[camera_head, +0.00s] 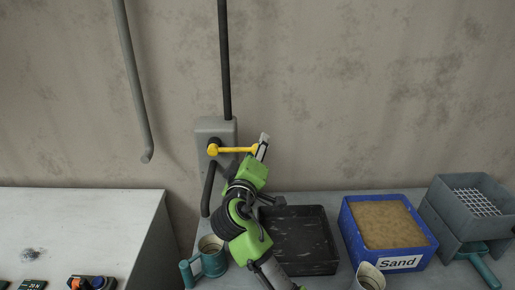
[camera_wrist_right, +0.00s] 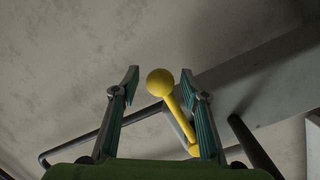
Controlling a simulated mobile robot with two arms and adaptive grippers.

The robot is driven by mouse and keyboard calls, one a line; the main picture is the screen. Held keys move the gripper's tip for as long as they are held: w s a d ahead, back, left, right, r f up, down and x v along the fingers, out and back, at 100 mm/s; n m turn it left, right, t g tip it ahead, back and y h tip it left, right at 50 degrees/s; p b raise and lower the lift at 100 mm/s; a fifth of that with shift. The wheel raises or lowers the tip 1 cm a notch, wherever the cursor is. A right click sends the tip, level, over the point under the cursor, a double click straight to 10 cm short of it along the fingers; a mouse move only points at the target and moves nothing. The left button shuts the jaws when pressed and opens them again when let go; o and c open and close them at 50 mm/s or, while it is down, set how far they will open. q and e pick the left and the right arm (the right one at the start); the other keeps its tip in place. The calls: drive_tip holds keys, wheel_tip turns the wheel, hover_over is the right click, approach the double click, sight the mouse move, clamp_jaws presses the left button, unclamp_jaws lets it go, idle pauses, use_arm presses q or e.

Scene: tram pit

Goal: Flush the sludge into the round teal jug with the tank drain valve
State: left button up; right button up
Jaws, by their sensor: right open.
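The tank drain valve is a grey box (camera_head: 216,128) on the wall with a yellow lever (camera_head: 235,150) that points right, about level. A dark outlet pipe (camera_head: 208,188) runs down from it. A round teal jug (camera_head: 213,262) with a side handle stands upright on the bench near and below the pipe's lower end; its contents are not clear. My right gripper (camera_head: 262,147) is open at the lever's free end. In the right wrist view, the lever's yellow ball (camera_wrist_right: 160,82) sits between the open fingers, and its shaft runs close to the right finger. My left gripper is not in view.
A black tray (camera_head: 310,240) lies right of my right arm. A blue sand box (camera_head: 420,246), grey sieve crates (camera_head: 440,222) and a teal scoop (camera_head: 480,262) stand further right. A beige cup (camera_head: 368,278) is in front. A separate pale bench (camera_head: 80,225) is at left.

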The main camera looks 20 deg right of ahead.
drive_tip(key=c, duration=0.3)
clamp_jaws()
drive_tip(key=shift+r+n+p, duration=0.6)
drive_tip(key=shift+r+p, duration=0.05)
drive_tip(key=shift+r, duration=0.2)
drive_tip(key=shift+r+n+p, duration=0.3)
drive_tip(key=shift+r+n, duration=0.15)
drive_tip(key=shift+n, duration=0.05)
drive_tip(key=shift+o, duration=0.8)
unclamp_jaws()
drive_tip(key=shift+o, duration=0.7)
drive_tip(key=shift+w+f, duration=0.15)
